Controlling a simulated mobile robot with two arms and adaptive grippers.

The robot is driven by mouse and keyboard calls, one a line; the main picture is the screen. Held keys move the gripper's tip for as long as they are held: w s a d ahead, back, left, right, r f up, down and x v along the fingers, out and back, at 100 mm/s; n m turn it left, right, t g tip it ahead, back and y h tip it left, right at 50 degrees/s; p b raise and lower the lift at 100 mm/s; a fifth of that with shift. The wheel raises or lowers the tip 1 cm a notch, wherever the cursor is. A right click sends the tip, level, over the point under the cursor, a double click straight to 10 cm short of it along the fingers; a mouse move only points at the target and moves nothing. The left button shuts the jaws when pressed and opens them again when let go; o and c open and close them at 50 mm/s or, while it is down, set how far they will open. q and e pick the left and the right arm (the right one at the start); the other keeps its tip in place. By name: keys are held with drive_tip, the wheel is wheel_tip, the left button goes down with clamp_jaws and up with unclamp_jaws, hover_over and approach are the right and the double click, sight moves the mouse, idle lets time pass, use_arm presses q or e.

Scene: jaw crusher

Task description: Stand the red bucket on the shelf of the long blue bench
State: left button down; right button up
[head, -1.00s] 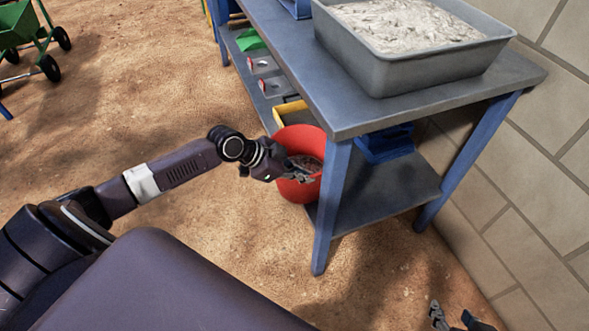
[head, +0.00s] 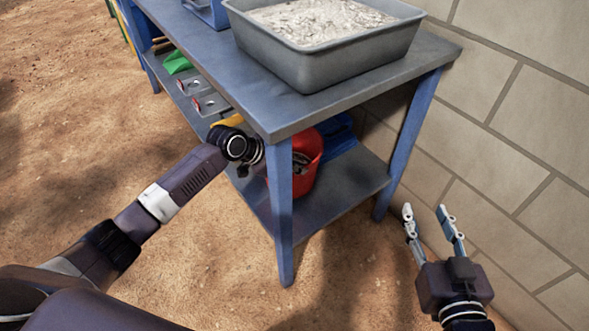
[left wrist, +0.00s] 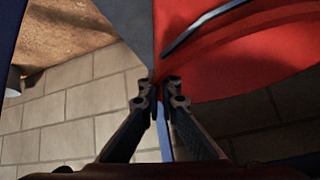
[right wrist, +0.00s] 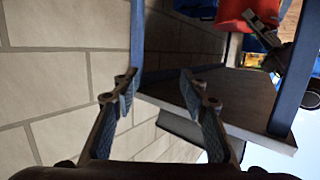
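The red bucket (head: 308,160) is inside the end of the long blue bench (head: 400,75), over its lower shelf (head: 345,187), partly hidden by the near leg. Whether its base touches the shelf is hidden. In the left wrist view, its red wall (left wrist: 230,60) fills the upper right. My left gripper (left wrist: 160,85) has its fingertips close together at the bucket's edge, appearing to pinch it; the leg hides the fingertips in the head view. My right gripper (head: 425,212) is open and empty, to the right of the bench near the wall.
A grey tray of pale material (head: 325,55) stands on the bench top. On the shelf are a blue container (head: 337,135) behind the bucket, a yellow item (head: 230,121), grey boxes and a green item (head: 177,63). A block wall (head: 510,130) rises at right.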

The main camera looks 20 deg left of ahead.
use_arm(q)
wheel_tip(320, 180, down, 3)
drive_tip(key=shift+w+r+b, duration=0.1)
drive_tip(key=shift+r+b, duration=0.05)
drive_tip(key=shift+b, duration=0.4)
use_arm(e)
wheel_tip(320, 180, up, 7)
drive_tip(key=a+t+y, duration=0.1)
drive_tip(key=t, duration=0.2)
drive_tip(key=shift+w+t, duration=0.3)
drive_tip(key=shift+r, duration=0.15)
use_arm(q)
drive_tip(key=c, duration=2.7)
unclamp_jaws()
drive_tip(key=shift+f, duration=0.35)
drive_tip(key=o, duration=0.5)
drive_tip(key=shift+s+r, duration=0.1)
drive_tip(key=shift+s, duration=0.1)
drive_tip(key=shift+o, duration=0.2)
use_arm(e)
drive_tip(key=shift+r, duration=0.1)
